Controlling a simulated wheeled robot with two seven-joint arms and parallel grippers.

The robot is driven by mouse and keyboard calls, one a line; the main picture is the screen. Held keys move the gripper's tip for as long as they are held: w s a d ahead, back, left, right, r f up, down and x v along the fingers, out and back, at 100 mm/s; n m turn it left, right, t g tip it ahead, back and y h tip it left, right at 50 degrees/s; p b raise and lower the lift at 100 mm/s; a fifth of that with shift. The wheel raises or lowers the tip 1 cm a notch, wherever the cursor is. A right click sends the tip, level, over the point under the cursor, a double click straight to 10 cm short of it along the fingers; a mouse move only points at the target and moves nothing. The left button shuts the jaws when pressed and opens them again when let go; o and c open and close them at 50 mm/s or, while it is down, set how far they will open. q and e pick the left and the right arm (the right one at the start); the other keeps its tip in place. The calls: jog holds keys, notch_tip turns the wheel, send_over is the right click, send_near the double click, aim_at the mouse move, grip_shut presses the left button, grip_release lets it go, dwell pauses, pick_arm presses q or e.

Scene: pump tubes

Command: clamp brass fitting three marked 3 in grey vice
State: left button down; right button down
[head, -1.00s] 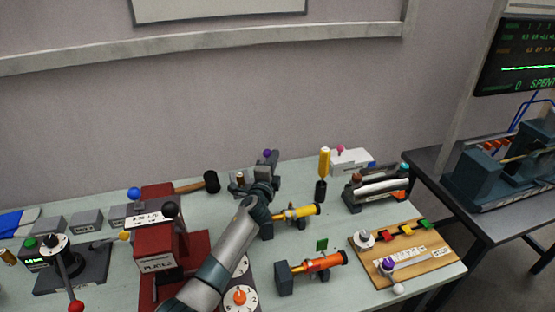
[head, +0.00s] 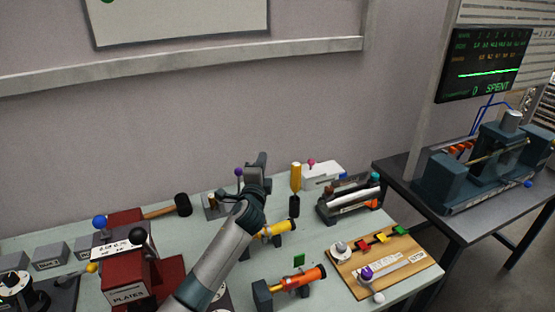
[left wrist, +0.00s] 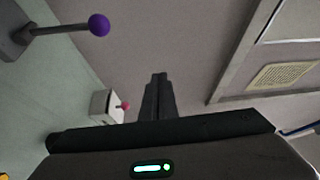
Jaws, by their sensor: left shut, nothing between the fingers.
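The grey vice (head: 212,208) stands at the back of the bench, left of my left gripper (head: 263,155). Its lever ends in a purple ball, which also shows in the left wrist view (left wrist: 98,25). A small brownish piece shows at the vice's jaws; I cannot tell whether it is the brass fitting, and no 3 mark is readable. My left gripper is shut and empty, raised beside the vice and right of its lever. In the left wrist view its closed fingers (left wrist: 160,88) point away with nothing between them. The right gripper is not in view.
A yellow-handled tool (head: 296,178) and a white box with a pink knob (head: 322,174) stand to the right. The yellow (head: 275,231) and orange (head: 298,278) tubes lie nearer. A mallet (head: 183,205) lies left of the vice. The red plates press (head: 135,275) is front left.

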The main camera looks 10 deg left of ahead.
pick_arm(q)
jog(key=s+d+r+b, duration=0.1)
jog(key=d+r, duration=0.2)
jog(key=d, duration=0.2)
jog(key=shift+s+r, duration=0.1)
jog(key=shift+r, duration=0.1)
